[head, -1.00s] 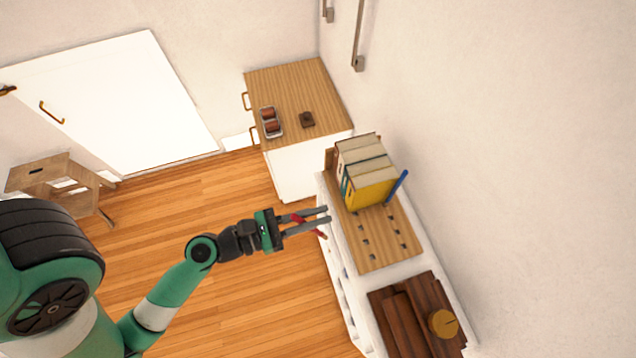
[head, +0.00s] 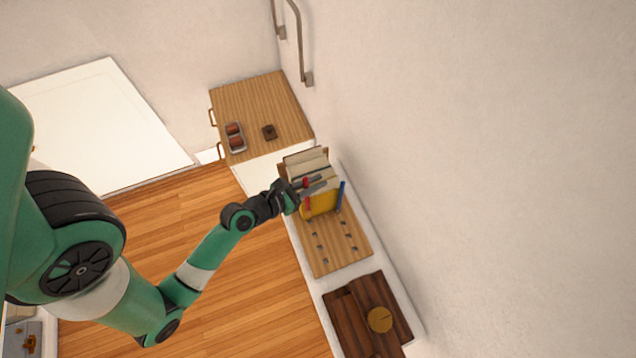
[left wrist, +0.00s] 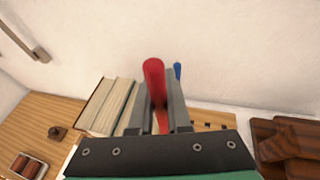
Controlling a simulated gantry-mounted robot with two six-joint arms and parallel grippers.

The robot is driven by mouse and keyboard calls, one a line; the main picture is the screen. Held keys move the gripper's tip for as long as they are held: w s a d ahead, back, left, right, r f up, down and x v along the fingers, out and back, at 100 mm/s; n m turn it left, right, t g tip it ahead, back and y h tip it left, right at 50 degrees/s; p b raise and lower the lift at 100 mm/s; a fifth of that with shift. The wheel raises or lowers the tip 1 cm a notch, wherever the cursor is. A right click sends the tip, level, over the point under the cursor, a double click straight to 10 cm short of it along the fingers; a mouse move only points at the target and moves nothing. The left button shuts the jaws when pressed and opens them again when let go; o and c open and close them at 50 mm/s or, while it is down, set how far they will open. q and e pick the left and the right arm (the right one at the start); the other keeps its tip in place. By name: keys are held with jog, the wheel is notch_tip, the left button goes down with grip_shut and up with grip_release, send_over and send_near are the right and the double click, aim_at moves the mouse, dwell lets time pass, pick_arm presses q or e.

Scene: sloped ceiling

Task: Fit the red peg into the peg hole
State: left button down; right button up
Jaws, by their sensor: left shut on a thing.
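My left gripper (head: 312,187) is shut on the red peg (left wrist: 154,78), which stands up between the two fingers in the left wrist view. In the head view the gripper is over the near side of the upright books, and a red bit of the peg (head: 306,206) shows below the fingers. The wooden peg board (head: 343,258) has rows of dark peg holes (head: 320,247) and lies on the white shelf top. A blue peg (head: 341,195) stands at the board's right edge, beside the books. My right gripper is not in view.
The upright books (head: 318,207) stand at the far end of the board, close to the gripper. A dark wooden board with a round yellowish lid (head: 380,319) lies nearer on the shelf. The wall bounds the right side. A wood-topped cabinet (head: 262,105) stands beyond.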

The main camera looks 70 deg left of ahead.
aim_at(307, 200)
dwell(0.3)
pick_arm(q)
jog(key=shift+f+b, duration=1.9)
jog(key=shift+f, duration=1)
jog(key=shift+p, duration=0.35)
jog(key=shift+p, duration=0.4)
jog(key=shift+f+b, duration=1)
jog(key=shift+f, duration=0.25)
jog(key=shift+r, duration=0.1)
